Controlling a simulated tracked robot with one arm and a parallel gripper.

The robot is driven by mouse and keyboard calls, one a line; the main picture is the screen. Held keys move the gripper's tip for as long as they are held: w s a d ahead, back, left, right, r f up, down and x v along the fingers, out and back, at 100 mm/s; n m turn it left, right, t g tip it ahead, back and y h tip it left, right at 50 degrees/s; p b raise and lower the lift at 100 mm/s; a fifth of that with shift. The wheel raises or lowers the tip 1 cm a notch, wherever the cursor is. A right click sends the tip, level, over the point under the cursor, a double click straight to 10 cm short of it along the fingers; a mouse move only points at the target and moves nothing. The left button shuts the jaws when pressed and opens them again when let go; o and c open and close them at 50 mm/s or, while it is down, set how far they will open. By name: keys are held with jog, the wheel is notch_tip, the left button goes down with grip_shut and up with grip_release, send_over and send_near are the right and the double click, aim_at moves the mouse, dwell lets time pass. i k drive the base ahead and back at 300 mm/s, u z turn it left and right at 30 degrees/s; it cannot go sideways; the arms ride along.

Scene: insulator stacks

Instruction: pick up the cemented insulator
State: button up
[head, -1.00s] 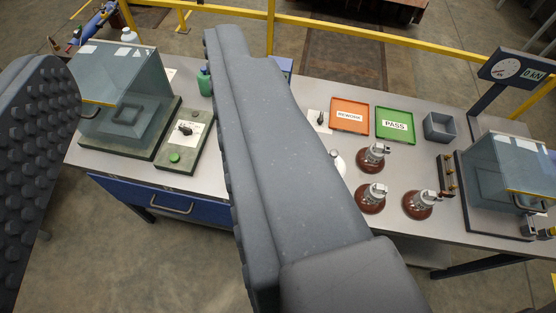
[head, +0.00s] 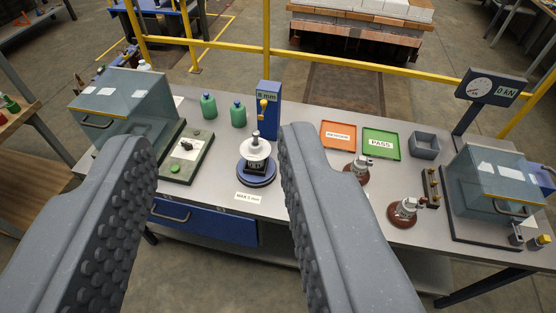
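A white insulator (head: 256,146) with a grey metal top stands upright on a round dark-blue stand (head: 257,176) at the middle of the bench. Two brown insulators with metal caps stand to the right: one (head: 404,213) nearer the front edge, another (head: 356,174) partly hidden by my right finger. I cannot tell from their looks which one is cemented. My gripper (head: 219,142) is open and empty, its studded fingers wide apart. The white insulator shows in the gap between them, nearer the right finger and beyond the fingertips, not touched.
Clear-walled boxes stand at the left (head: 122,105) and right (head: 495,185). An orange tray (head: 325,128), a green PASS tray (head: 368,154), a grey bin (head: 424,145) and green bottles (head: 208,106) stand on the bench.

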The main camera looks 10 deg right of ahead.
aim_at(255, 149)
jog(key=z, duration=0.1)
jog(key=i, duration=1)
jog(key=u, duration=0.05)
